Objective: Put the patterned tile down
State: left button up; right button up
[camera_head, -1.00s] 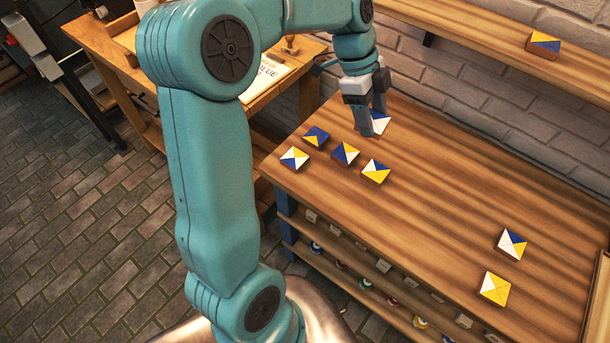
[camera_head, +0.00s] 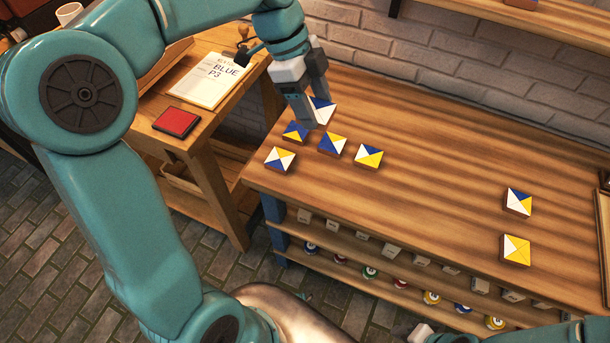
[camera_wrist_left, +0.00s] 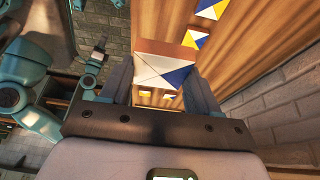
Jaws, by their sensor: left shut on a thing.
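My left gripper (camera_head: 309,112) is shut on a white and blue patterned tile (camera_head: 323,111) over the back left of the wooden table. In the left wrist view this tile (camera_wrist_left: 164,71) sits between the two fingers, its brown side edge showing. I cannot tell whether it touches the table. Close in front are several other tiles: a blue and yellow one (camera_head: 295,132), a blue, yellow and white one (camera_head: 331,144), another (camera_head: 369,157), and one at the front left (camera_head: 279,160). Part of my right arm shows at the lower right; its fingers cannot be made out.
Two tiles, one with blue (camera_head: 518,202) and one mostly yellow (camera_head: 516,249), lie at the table's right. The table's middle (camera_head: 440,165) is clear. A brick wall stands behind. A side table at the left holds a paper (camera_head: 210,80) and a red pad (camera_head: 177,121).

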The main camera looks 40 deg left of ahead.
pick_arm(q)
jog(key=b, duration=0.1)
send_over(320, 178)
jog(key=a, duration=0.1)
notch_tip(320, 178, down, 15)
jog(key=shift+s+r, duration=0.15)
jog(key=shift+r, duration=0.05)
notch_tip(320, 178, down, 4)
jog(key=shift+a+f, duration=0.1)
jog(key=shift+a, duration=0.05)
jog(key=shift+f, duration=0.5)
jog(key=shift+r, duration=0.1)
jog(key=shift+b, duration=0.4)
jog(key=o, duration=0.7)
jog(key=shift+f, duration=0.25)
jog(key=o, duration=0.4)
jog(key=shift+r, duration=0.1)
jog(key=shift+o, duration=0.2)
